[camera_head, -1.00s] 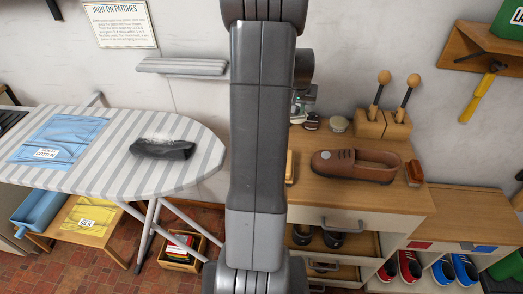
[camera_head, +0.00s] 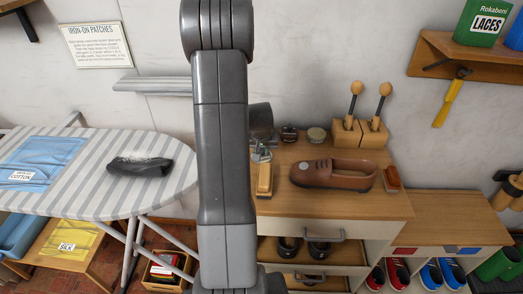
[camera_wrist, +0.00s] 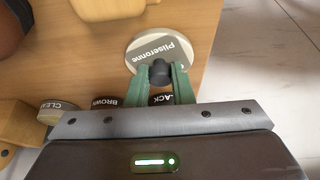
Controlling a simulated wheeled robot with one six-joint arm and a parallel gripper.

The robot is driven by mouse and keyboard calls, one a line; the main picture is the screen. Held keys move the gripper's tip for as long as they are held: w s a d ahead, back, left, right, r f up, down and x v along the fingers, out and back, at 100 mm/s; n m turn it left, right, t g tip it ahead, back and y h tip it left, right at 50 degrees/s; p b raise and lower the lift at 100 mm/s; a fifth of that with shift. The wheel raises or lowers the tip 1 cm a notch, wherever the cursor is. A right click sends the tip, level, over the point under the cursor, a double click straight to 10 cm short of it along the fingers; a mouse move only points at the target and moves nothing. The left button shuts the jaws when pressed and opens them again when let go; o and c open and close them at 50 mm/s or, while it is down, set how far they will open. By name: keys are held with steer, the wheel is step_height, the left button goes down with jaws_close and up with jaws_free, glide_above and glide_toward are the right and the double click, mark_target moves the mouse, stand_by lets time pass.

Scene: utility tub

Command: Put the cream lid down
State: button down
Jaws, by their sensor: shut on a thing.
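My gripper (camera_wrist: 160,75) has green fingers, shut on the dark knob at the lid's middle. The lid is over the wooden bench top; I cannot tell whether it touches it. In the head view my gripper (camera_head: 262,153) is partly behind my arm, at the bench's left end, and the lid is mostly hidden.
Tins labelled CLEAR (camera_wrist: 58,108), BROWN (camera_wrist: 103,102) and BLACK (camera_wrist: 161,99) stand close to my fingers. A wooden brush (camera_head: 264,179), a brown shoe (camera_head: 333,173) and a wooden block with two handled tools (camera_head: 360,133) are on the bench. The ironing board (camera_head: 90,195) is at left.

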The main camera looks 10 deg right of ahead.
steer(key=shift+f, duration=0.25)
steer(key=shift+f, duration=0.1)
steer(key=c, duration=1.3)
jaws_free()
steer(key=shift+s+r, duration=0.1)
steer(key=shift+r, duration=0.5)
steer(key=v, duration=1.1)
steer(key=shift+s+a, duration=0.1)
steer(key=shift+s, duration=0.1)
